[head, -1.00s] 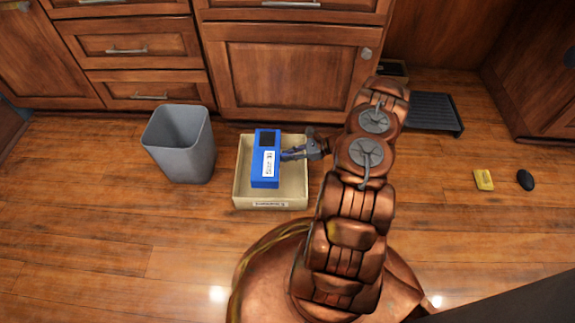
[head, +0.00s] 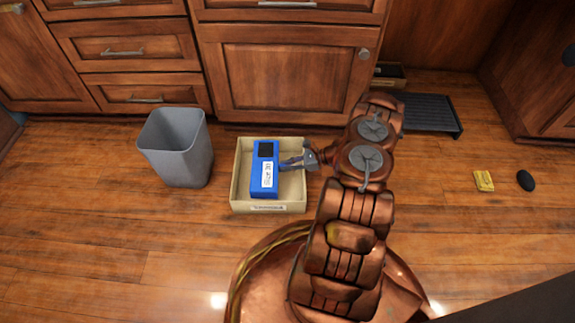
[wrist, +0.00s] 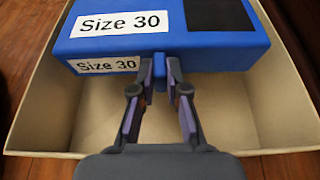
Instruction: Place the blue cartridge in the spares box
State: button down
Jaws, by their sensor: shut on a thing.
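The blue cartridge (head: 263,181), with a white "Size 30" label and a black patch, is at the cream spares box (head: 242,207) on the floor, inside its outline in the head view. My gripper (head: 287,162) comes in from the right over the box's rim. In the wrist view my gripper (wrist: 160,78) is shut on a small blue tab on the near side of the cartridge (wrist: 215,50). The box (wrist: 245,125) lies below and around it there. I cannot tell whether the cartridge touches the box's floor.
A grey bin (head: 178,150) stands to the left of the box. Wooden cabinets (head: 285,75) close off the back. A black ribbed tray (head: 430,114), a yellow object (head: 484,181) and a black oval object (head: 525,180) lie to the right. Floor in front of the bin is clear.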

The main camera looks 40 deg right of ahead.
jog(key=shift+f, duration=0.25)
jog(key=c, duration=1.2)
grip_release()
